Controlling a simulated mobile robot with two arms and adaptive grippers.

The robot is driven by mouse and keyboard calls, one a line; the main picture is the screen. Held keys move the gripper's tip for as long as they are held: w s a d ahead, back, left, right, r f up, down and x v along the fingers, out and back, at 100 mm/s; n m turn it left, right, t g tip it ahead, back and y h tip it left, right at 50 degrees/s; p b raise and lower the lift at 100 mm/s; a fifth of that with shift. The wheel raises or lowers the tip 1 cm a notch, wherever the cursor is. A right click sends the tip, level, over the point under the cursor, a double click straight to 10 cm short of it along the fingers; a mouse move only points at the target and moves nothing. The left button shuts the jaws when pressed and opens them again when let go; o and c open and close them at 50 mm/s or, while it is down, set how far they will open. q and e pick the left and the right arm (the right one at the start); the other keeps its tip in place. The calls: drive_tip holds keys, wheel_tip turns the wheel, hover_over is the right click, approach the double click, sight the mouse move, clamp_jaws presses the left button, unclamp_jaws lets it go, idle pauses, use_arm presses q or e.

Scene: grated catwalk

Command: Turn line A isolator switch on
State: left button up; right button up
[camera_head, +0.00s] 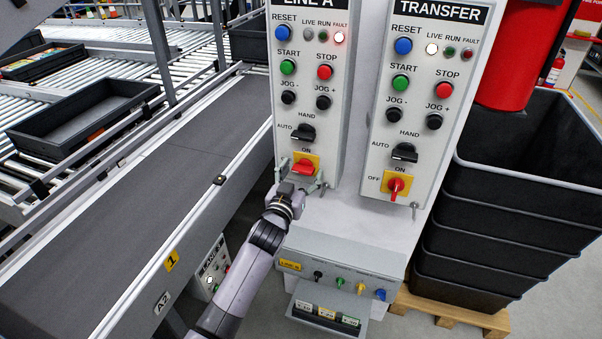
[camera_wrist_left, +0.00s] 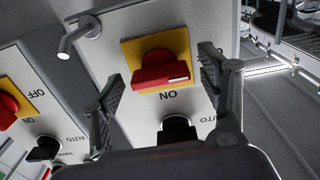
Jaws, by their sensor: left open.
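The line A isolator switch (camera_head: 303,167) is a red knob on a yellow plate, low on the line A panel (camera_head: 314,215). In the left wrist view the same knob (camera_wrist_left: 160,72) appears upside down. Its handle lies crosswise, not toward the ON label, and its white mark is at the right end there. My left gripper (camera_head: 300,178) is open in front of the knob. In the left wrist view its fingers (camera_wrist_left: 160,92) stand on either side of the plate, apart from the knob. The line A OFF label is hidden. My right gripper is not in view.
The transfer panel (camera_head: 428,110) stands to the right with its own red isolator (camera_head: 396,186). A black selector (camera_head: 304,132) sits just above the line A isolator. A metal latch (camera_wrist_left: 80,35) sticks out near the plate. A conveyor (camera_head: 140,200) runs left; black crates (camera_head: 500,220) stand right.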

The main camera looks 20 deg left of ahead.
use_arm(q)
drive_tip(key=shift+c, duration=0.3)
drive_tip(key=c, duration=1.1)
drive_tip(key=m, duration=0.4)
drive_tip(key=shift+m, duration=0.4)
drive_tip(key=m, duration=0.4)
drive_tip(key=shift+m+p, duration=0.3)
drive_tip(key=m, duration=0.4)
drive_tip(key=shift+m, duration=2.2)
